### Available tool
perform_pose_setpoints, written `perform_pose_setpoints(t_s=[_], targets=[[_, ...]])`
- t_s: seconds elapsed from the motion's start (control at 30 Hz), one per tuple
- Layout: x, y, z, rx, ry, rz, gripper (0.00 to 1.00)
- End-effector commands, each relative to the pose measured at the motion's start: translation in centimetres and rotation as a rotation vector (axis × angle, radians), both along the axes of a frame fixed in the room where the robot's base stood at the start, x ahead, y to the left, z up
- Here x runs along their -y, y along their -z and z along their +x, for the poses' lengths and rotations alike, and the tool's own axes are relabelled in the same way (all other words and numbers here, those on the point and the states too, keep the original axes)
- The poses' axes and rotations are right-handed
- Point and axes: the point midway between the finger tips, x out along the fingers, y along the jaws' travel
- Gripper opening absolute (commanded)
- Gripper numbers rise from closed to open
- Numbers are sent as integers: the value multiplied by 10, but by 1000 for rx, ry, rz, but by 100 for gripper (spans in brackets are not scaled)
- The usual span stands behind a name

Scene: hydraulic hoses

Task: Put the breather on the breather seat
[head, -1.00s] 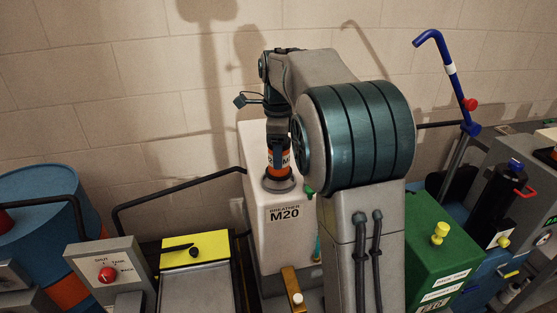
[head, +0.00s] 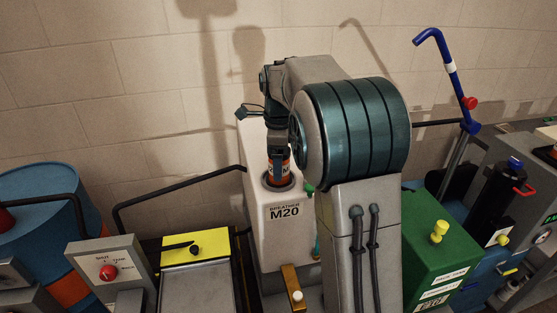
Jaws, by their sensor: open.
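The jaws are open, though the arm and fingers hide much of the can's top. The can's lower edge is within the seat's ring; whether it is fully seated is too small to tell.
A yellow-topped box (head: 195,247) and a black pipe rail (head: 180,185) stand left of the tank. A green box (head: 425,240) with a yellow knob stands to the right. A blue drum (head: 45,195) is at far left. The wall is close behind.

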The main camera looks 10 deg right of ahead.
Motion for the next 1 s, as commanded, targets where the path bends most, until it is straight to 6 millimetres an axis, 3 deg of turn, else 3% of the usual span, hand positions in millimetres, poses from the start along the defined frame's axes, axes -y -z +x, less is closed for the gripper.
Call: perform_pose_setpoints(t_s=[0.17, 0.4, 0.6, 0.8, 1.0], targets=[[0, -18, 1, 4, 0, 0, 73], [0, -71, 1, 5, 0, 0, 73], [0, -105, 1, 3, 0, -1, 73], [0, -120, 1, 1, 0, 0, 73], [1, -123, -3, 4, -19, 2, 73]])
